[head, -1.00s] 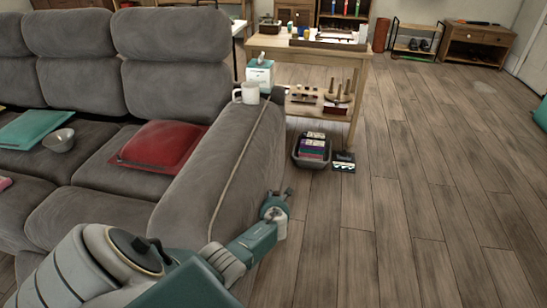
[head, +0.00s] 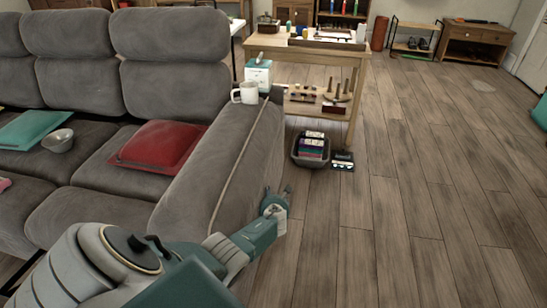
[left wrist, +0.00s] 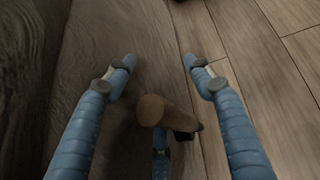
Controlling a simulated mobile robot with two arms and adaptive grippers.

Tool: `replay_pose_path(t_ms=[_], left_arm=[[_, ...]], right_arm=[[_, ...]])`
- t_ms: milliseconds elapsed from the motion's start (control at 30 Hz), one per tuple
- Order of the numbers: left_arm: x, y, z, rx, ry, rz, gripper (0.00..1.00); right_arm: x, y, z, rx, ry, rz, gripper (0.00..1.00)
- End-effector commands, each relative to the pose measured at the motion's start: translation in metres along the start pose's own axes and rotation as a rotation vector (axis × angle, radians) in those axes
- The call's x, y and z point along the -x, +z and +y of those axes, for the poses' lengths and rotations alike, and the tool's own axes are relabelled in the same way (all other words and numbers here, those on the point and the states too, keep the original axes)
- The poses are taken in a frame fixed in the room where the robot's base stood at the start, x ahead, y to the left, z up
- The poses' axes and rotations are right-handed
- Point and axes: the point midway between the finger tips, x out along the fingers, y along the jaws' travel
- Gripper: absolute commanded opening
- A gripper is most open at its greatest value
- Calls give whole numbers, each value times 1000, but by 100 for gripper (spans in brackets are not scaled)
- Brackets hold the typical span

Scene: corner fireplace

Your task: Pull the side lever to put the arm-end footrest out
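The grey sofa's right arm (head: 262,135) runs toward me, and my left arm reaches along its outer side. My left gripper (head: 286,190) is beside the outer face of this arm, low at its near part. In the left wrist view, my left gripper (left wrist: 159,62) is open, with two blue fingers spread wide and another finger partly hidden below. A brown wooden lever handle (left wrist: 165,111) with a dark end lies between the fingers, apart from the two side fingers. Whether the lower finger touches it I cannot tell. The lever is hidden in the head view. No footrest shows. My right gripper is out of view.
A white mug (head: 246,93) and a tissue box (head: 258,74) are at the far end of the sofa arm. A dark basket (head: 311,150) stands on the floor by the wooden table (head: 352,50). The wood floor on the right is clear.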

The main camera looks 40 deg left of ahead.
Motion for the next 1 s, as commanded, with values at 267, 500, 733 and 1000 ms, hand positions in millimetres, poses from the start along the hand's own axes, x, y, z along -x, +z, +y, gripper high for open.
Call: replay_pose_path(t_ms=[267,500,733,1000], left_arm=[[1,2,-4,0,-7,-4,50],[13,3,-5,2,-7,-9,50],[38,4,-4,1,-9,-9,50],[79,0,-7,2,-16,-2,50]], right_arm=[[0,0,1,-1,1,0,40],[0,0,1,-1,1,0,40],[0,0,1,0,1,-1,40],[0,0,0,0,0,0,40]])
